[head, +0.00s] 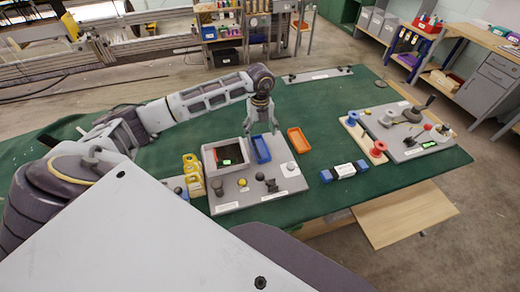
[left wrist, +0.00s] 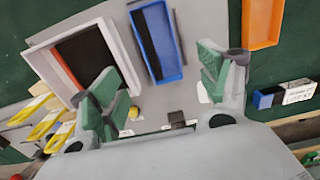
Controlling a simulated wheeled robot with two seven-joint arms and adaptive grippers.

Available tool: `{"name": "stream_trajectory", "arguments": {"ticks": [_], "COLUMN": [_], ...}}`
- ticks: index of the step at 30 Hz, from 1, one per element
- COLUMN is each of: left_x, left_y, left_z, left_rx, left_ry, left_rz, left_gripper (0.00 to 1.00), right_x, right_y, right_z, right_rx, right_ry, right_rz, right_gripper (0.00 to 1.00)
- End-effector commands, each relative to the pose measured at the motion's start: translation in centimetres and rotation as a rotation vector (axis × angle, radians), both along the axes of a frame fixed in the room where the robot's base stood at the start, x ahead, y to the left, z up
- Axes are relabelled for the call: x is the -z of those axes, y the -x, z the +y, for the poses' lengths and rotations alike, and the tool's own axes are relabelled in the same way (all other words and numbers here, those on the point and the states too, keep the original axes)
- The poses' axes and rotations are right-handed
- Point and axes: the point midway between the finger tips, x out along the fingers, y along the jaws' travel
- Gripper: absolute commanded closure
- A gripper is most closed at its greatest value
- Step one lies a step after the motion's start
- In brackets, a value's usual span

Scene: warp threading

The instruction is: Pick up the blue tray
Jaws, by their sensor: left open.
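The small blue tray (head: 262,151) lies on a grey board at the middle of the green table, between a grey-walled box (head: 210,161) and an orange tray (head: 299,140). In the left wrist view the blue tray (left wrist: 170,48) is ahead, roughly between the two fingers, with a dark patch inside it. My left gripper (head: 262,130) is open and empty, pointing down near the tray's far end; its green-padded fingers (left wrist: 158,78) are spread. I see no clear contact with the tray. My right gripper is in neither view.
Yellow pieces (head: 192,173) stand left of the grey-walled box, and small knobs sit on the board in front. A blue-and-white block (head: 345,171) lies to the right. A second board (head: 405,130) with spools is farther right.

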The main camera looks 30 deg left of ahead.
Motion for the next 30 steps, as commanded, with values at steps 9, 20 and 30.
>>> {"name": "stream_trajectory", "arguments": {"ticks": [9, 20, 30], "left_x": [3.4, 3.7, 5.5], "left_y": [0.0, 0.0, -0.2], "left_z": [0.0, 0.0, 0.2], "left_rx": [-0.001, -0.001, -0.001], "left_ry": [0.0, -0.001, 0.0], "left_rz": [0.001, -0.001, 0.003], "left_gripper": [0.23, 0.23, 0.23], "right_x": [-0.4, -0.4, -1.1], "right_y": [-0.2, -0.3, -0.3], "right_z": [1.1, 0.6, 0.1], "right_rx": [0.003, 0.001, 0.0], "right_ry": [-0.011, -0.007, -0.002], "right_rz": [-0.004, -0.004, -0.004], "right_gripper": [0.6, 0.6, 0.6]}}
